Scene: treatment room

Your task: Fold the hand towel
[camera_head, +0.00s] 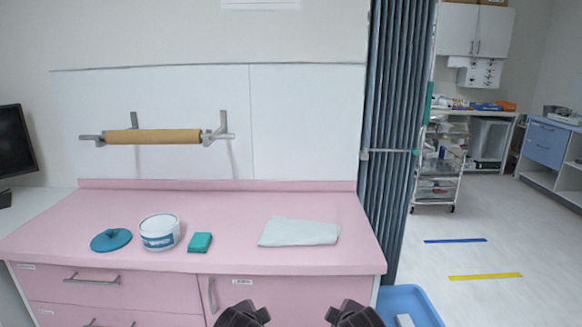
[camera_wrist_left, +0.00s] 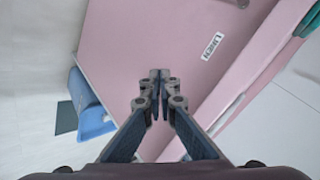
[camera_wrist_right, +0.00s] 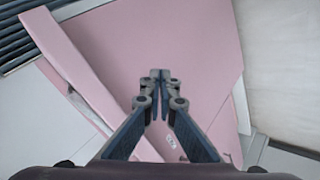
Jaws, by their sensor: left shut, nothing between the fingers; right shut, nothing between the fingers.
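The hand towel (camera_head: 300,232) is pale grey-white and lies flat on the right part of the pink counter (camera_head: 230,213). It has a slightly slanted four-sided outline; I cannot tell how many layers it has. My left gripper (camera_head: 242,314) and right gripper (camera_head: 354,314) are low at the bottom of the head view, in front of the counter and apart from the towel. In the left wrist view the left gripper (camera_wrist_left: 160,78) has its fingertips together and is empty. In the right wrist view the right gripper (camera_wrist_right: 160,78) is likewise shut and empty. Neither wrist view shows the towel.
A white tub (camera_head: 160,232), a teal lid (camera_head: 111,240) and a green block (camera_head: 200,242) stand left of the towel. A paper roll (camera_head: 153,136) hangs on the wall. A blue bin (camera_head: 412,302) stands on the floor at right, near the folded curtain (camera_head: 395,130).

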